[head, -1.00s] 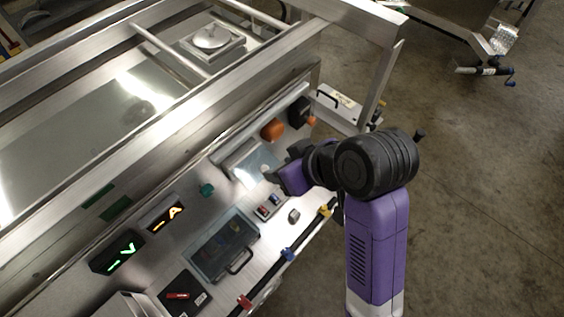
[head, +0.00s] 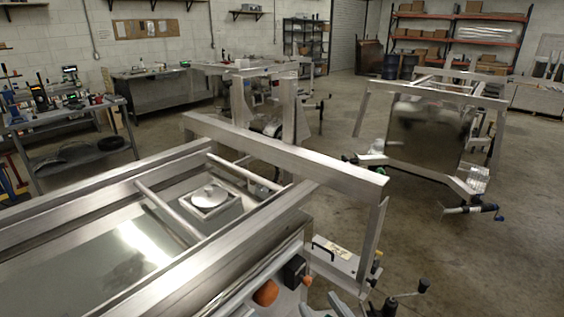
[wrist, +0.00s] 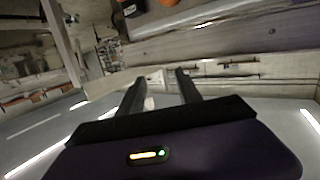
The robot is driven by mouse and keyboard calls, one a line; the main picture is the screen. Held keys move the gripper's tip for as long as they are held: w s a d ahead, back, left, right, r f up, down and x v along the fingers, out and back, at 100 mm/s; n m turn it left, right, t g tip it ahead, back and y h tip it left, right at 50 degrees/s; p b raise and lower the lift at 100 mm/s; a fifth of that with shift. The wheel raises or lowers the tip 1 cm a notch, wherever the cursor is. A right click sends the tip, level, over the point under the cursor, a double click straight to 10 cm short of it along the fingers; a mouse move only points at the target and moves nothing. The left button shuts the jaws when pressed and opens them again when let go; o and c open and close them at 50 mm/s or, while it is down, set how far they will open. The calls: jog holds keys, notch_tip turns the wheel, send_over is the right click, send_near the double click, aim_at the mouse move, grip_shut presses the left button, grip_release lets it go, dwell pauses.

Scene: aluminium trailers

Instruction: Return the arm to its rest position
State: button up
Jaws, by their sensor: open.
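My gripper (wrist: 162,80) shows in the wrist view, with its two dark fingers apart and nothing seen held between them. The purple wrist housing (wrist: 190,150) with a small lit indicator fills the bottom of that view. Beyond the fingers are a pale metal rail and the wall, tilted in the picture. In the head view the purple arm is not seen. A grey shape at the bottom edge, right of the orange knob, is too cut off to name.
The aluminium trailer frame (head: 300,165) fills the head view's near left. An orange knob (head: 265,293) and a black box (head: 294,271) sit at its side. A second trailer (head: 428,130) stands at right. Open concrete floor (head: 350,215) lies between. A tool-laden bench (head: 70,115) stands far left.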

jog(key=s+d+f+m+h+b, duration=0.1)
jog(key=s+d+f, duration=0.2)
jog(key=s, duration=0.7)
jog(key=s+d+f+m+h+b, duration=0.2)
jog(key=s+d+f, duration=0.2)
jog(key=s, duration=0.6)
jog(key=s+d+f+m+h+b, duration=0.1)
jog(key=s+d+f, duration=0.3)
jog(key=s, duration=0.7)
jog(key=shift+d+f+h+b, duration=0.15)
jog(key=shift+d+h+b, duration=0.25)
jog(key=shift+d+h, duration=0.45)
jog(key=shift+s, duration=0.15)
